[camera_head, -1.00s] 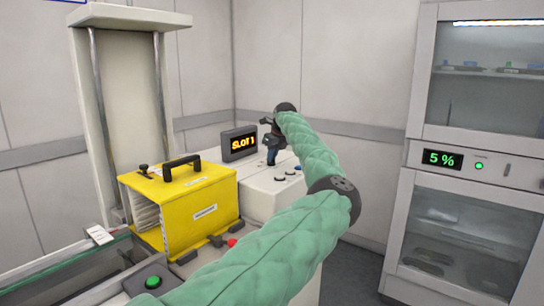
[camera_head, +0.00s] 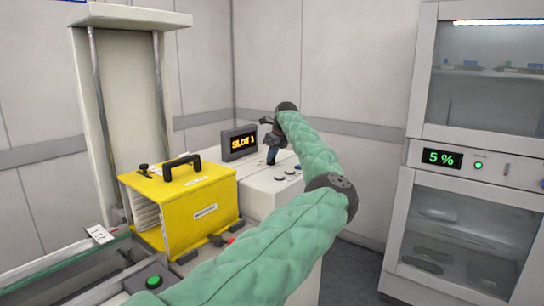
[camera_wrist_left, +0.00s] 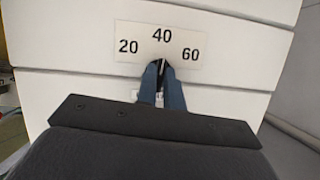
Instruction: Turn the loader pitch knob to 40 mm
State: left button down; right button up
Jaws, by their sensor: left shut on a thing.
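My left gripper (camera_head: 271,155) reaches down onto the top of the white loader housing (camera_head: 262,195), beside the SLOT 1 display. In the left wrist view its blue fingers (camera_wrist_left: 161,68) are shut on the pitch knob, which they mostly hide. A small light mark shows between the fingertips, just below the 40. The scale plate (camera_wrist_left: 160,46) reads 20, 40 and 60 from left to right. The fingers point nearly straight at the 40. The knob's exact angle is hard to read. My right gripper is not in view.
A yellow magazine (camera_head: 205,212) with a black handle stands left of my arm. A cabinet (camera_head: 420,190) showing 5 % stands at the right.

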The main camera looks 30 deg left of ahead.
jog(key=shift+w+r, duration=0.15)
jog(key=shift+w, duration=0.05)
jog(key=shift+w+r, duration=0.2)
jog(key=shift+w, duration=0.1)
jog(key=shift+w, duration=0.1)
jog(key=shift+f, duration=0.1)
